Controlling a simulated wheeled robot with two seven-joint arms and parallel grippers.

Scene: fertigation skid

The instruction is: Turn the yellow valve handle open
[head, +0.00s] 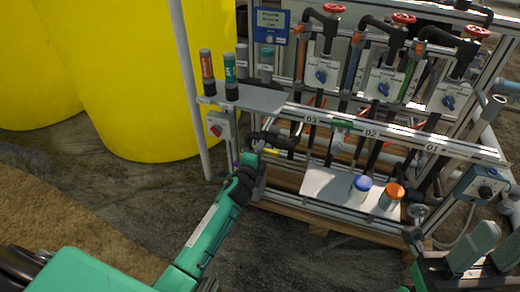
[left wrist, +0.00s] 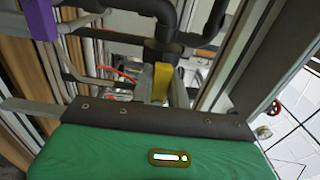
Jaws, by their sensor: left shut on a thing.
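The yellow valve handle (head: 271,151) is on a dark pipe (head: 274,139) at the lower left of the skid. My left gripper (head: 258,149) reaches it from the front and is shut on it. In the left wrist view the yellow handle (left wrist: 161,82) stands between the two grey fingertips, below a black pipe fitting (left wrist: 162,50). The gripper hides part of the handle and valve in the head view. My right gripper (head: 489,249) is at the lower right, away from the valve, with its fingers apart and nothing visible between them.
A shelf (head: 255,98) with several bottles is above my left gripper. A lower shelf (head: 318,184) holds a blue-capped jar (head: 360,187) and an orange-capped jar (head: 391,196). A grey post (head: 190,85) and yellow tank (head: 130,80) stand left. Red-wheeled pipes (head: 403,18) are higher up.

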